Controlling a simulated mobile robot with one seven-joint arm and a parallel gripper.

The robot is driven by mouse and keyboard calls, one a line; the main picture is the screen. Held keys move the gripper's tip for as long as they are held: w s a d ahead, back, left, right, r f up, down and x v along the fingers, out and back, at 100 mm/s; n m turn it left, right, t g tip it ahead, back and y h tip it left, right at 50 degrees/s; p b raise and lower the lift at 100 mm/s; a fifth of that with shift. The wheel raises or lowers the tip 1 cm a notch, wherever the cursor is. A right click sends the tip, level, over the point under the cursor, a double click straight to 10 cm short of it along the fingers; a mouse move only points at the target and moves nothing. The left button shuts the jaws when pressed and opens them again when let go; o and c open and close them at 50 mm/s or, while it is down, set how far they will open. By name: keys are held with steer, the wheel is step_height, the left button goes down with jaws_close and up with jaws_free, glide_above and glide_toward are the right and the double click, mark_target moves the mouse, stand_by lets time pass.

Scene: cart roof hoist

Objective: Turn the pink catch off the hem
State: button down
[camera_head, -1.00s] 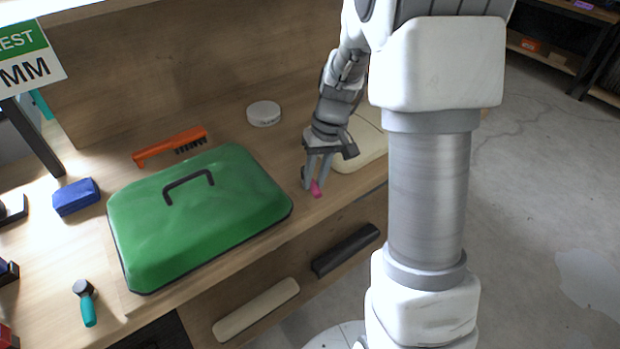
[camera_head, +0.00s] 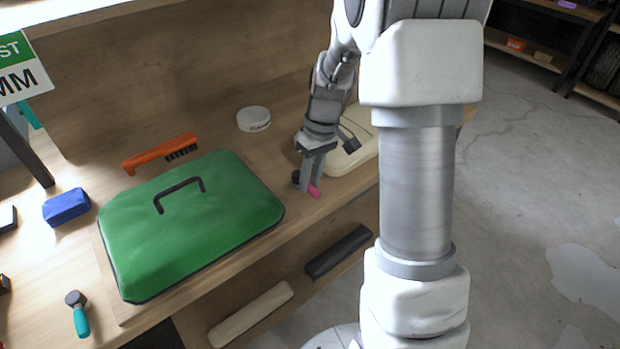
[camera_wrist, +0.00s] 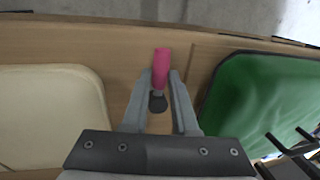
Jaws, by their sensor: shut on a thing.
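The pink catch (camera_head: 314,191) is a small bar on the bench top, just right of the green cover (camera_head: 190,225). In the wrist view the catch (camera_wrist: 161,68) points toward the bench's front edge, with a dark round knob (camera_wrist: 157,102) at its near end. My gripper (camera_head: 312,183) reaches down over the catch. In the wrist view its two fingers (camera_wrist: 160,84) stand on either side of the pink bar and are shut on it. The catch lies clear of the green cover's dark hem (camera_wrist: 205,105), with bare wood between. The fingers hide part of the catch in the head view.
A cream cover (camera_head: 352,158) lies close to the right of my gripper. An orange brush (camera_head: 160,152), a white round tin (camera_head: 253,119) and a blue box (camera_head: 66,207) stand around the green cover. A shelf below holds a black bar (camera_head: 339,250) and a cream bar (camera_head: 250,313).

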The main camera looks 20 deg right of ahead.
steer(key=c, duration=0.7)
jaws_free()
steer(key=d+r+p, duration=0.1)
steer(key=r, duration=0.4)
steer(key=d+r+p, duration=0.1)
steer(key=r, duration=0.5)
steer(key=w+d+r+p, duration=0.1)
steer(key=r+p, duration=0.1)
steer(key=r, duration=0.4)
steer(key=shift+d, duration=0.15)
steer(key=shift+r, duration=0.15)
steer(key=s+a+r+m+t+p, duration=0.1)
steer(key=s+a+r+t+p, duration=0.1)
steer(key=s, duration=0.4)
steer(key=s+a+r+m+t+h+p, duration=0.1)
steer(key=s+a+r+t+p, duration=0.1)
steer(key=s+r, duration=0.5)
steer(key=s+a+r+m+t+h+p, duration=0.1)
steer(key=s+a+r+t+p, duration=0.1)
steer(key=s+a+r+p, duration=0.2)
steer(key=shift+s+a+r+m+p, duration=0.1)
steer(key=shift+s+r+m+p, duration=0.1)
steer(key=shift+s, duration=0.3)
steer(key=shift+s+a+r+m+p, duration=0.1)
steer(key=shift+s+r+p, duration=0.1)
steer(key=shift+s, duration=0.35)
steer(key=shift+s+a+r+m+p, duration=0.1)
steer(key=shift+s+p, duration=0.1)
steer(key=shift+s, duration=0.3)
